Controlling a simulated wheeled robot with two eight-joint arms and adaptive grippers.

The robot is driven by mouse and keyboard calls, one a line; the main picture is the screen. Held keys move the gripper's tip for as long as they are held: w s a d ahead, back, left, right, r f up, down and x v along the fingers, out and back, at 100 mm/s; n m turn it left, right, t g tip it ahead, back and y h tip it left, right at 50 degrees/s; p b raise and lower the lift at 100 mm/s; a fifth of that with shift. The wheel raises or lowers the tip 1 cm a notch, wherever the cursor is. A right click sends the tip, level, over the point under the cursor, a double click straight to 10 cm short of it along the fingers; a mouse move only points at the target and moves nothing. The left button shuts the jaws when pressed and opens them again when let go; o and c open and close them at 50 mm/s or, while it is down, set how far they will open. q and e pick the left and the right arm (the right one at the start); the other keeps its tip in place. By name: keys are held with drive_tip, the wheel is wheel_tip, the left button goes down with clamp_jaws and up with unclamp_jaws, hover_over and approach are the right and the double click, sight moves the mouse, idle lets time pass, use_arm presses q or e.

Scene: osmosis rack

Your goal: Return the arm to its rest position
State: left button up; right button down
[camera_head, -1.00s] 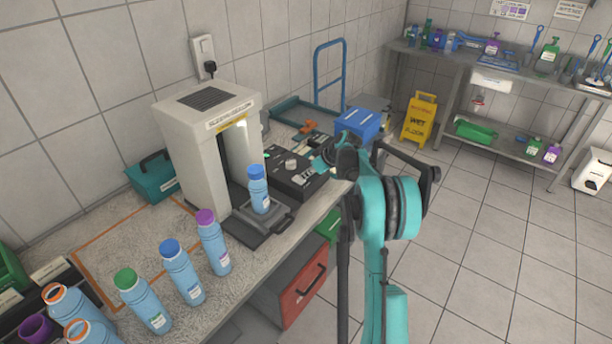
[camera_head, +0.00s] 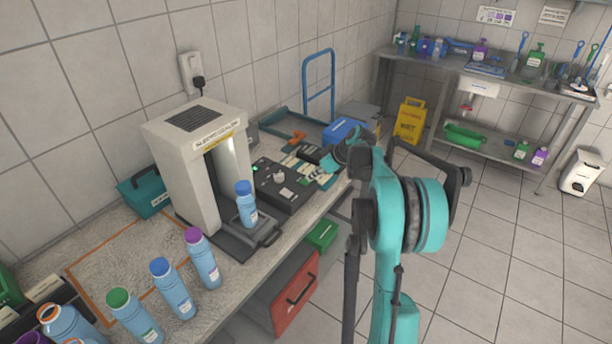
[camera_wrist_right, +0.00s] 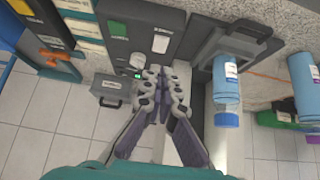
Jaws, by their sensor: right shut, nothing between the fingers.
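My right arm (camera_head: 425,215), teal and dark grey, rises in front of the bench's right end in the head view. Its elbow stands out over the floor and its wrist reaches back near the bench edge. In the right wrist view my right gripper (camera_wrist_right: 160,75) is shut and empty, its fingertips together. It appears over the bench edge, between the black device (camera_wrist_right: 150,20) and the floor, apart from the bottles. The fingers cannot be made out clearly in the head view. My left gripper is not in view.
A white machine (camera_head: 200,165) stands on the bench with a blue-capped bottle (camera_head: 246,208) on its tray. Several bottles stand at front left, including a purple-capped one (camera_head: 203,262). A blue box (camera_head: 340,131) lies behind my wrist. Tiled floor (camera_head: 500,250) at right is open.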

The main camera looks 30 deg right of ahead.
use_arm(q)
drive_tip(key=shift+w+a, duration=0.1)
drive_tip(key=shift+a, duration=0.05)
use_arm(e)
drive_tip(key=shift+a+r, duration=0.1)
drive_tip(key=shift+a, duration=0.05)
drive_tip(key=s+a+r+m+g+h+b, duration=0.1)
drive_tip(key=s+a+r, duration=0.2)
drive_tip(key=s+a, duration=0.55)
drive_tip(key=s+a+r+m+h, duration=0.1)
drive_tip(key=s+a+r, duration=0.3)
drive_tip(key=a, duration=0.7)
use_arm(q)
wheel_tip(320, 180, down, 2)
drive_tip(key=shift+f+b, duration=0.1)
drive_tip(key=shift+b, duration=0.5)
use_arm(e)
drive_tip(key=s+a+f+m, duration=0.1)
drive_tip(key=s+a+f, duration=0.1)
drive_tip(key=s, duration=0.4)
drive_tip(key=s+a+f, duration=0.3)
drive_tip(key=s, duration=0.3)
drive_tip(key=s+a+f+m+t+h, duration=0.1)
drive_tip(key=s+a+f, duration=0.1)
drive_tip(key=s, duration=0.4)
drive_tip(key=shift+a+f+m, duration=0.3)
drive_tip(key=shift+a+f, duration=0.1)
drive_tip(key=shift+a, duration=0.45)
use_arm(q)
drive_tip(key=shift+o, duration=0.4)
